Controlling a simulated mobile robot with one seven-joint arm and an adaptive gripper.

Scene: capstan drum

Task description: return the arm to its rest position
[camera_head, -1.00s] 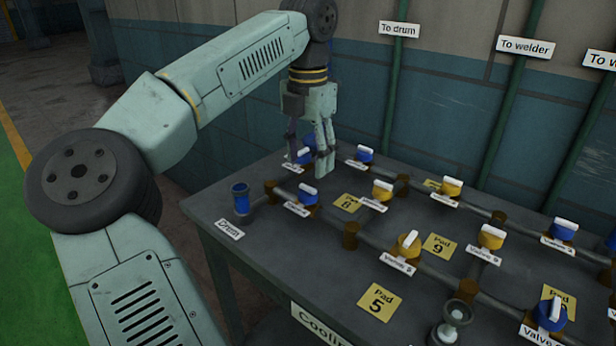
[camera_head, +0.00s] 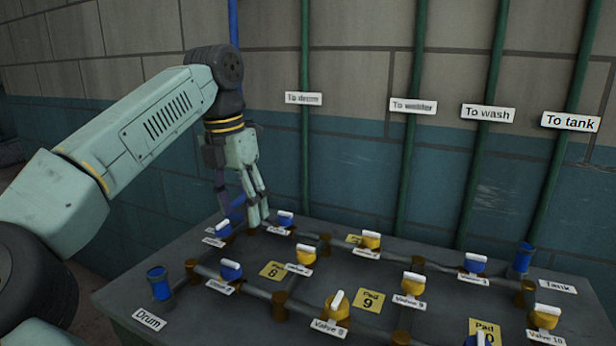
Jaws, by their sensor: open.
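My arm reaches in from the left, bent at the elbow, with my gripper (camera_head: 247,212) hanging fingers down over the back left of the table. The gripper is open and I see nothing held between its fingers. A blue valve (camera_head: 223,229) with a white handle sits just below and left of the fingertips. Another blue valve (camera_head: 284,219) sits to their right. I cannot tell whether a fingertip touches anything.
A blue drum fitting (camera_head: 159,283) stands at the left and a blue tank fitting (camera_head: 521,260) at the right. Green pipes (camera_head: 412,130) climb the wall behind. Open air lies above the table.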

